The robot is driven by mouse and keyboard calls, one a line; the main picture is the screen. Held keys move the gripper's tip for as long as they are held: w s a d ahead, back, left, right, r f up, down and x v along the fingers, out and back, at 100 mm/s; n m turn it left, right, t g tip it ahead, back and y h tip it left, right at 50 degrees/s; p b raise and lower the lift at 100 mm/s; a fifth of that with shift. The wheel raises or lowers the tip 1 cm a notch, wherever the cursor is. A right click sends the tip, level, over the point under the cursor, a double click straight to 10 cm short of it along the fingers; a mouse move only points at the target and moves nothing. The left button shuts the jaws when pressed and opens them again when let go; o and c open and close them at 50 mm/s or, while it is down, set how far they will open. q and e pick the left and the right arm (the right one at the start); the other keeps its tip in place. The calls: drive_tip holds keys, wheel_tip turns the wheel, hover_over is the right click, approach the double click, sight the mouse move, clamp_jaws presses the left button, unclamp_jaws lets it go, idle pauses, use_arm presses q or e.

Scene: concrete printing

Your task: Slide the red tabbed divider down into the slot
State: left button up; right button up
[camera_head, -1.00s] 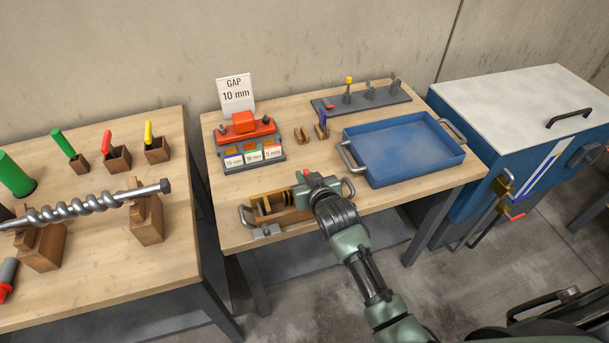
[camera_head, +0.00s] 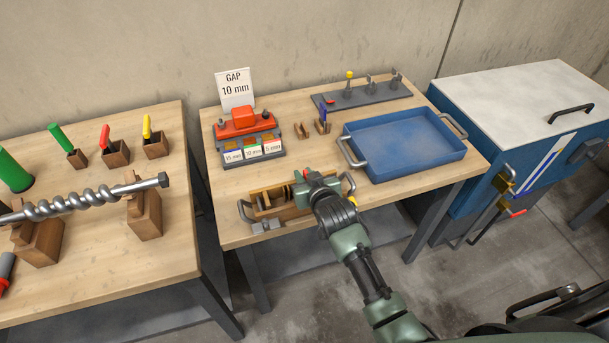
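My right gripper (camera_head: 308,184) comes in from the lower right and is over the wooden box (camera_head: 270,197) at the front of the middle table. A small red patch (camera_head: 306,174) shows at the gripper's tip; it may be the red tab of the divider, but the rest of it is hidden. The fingers are too small and covered to show whether they are closed. The slot is not clearly visible inside the box. The box has metal handles at its ends. My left gripper is not in view.
A blue tray (camera_head: 405,147) stands right of the box. Behind are small wooden holders, one with a blue piece (camera_head: 323,114), the red-topped block (camera_head: 242,122), a "GAP 10 mm" sign (camera_head: 236,92) and a dark rack (camera_head: 362,95).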

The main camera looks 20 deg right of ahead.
drive_tip(key=shift+s+f, duration=0.25)
drive_tip(key=shift+f, duration=0.15)
drive_tip(key=shift+s+r, duration=0.15)
drive_tip(key=shift+s, duration=0.2)
drive_tip(key=v, duration=0.3)
drive_tip(key=r+v, duration=0.1)
drive_tip(key=v, duration=0.3)
drive_tip(key=shift+w+f+b, duration=0.1)
drive_tip(key=shift+w+b, duration=0.15)
drive_tip(key=shift+b, duration=0.05)
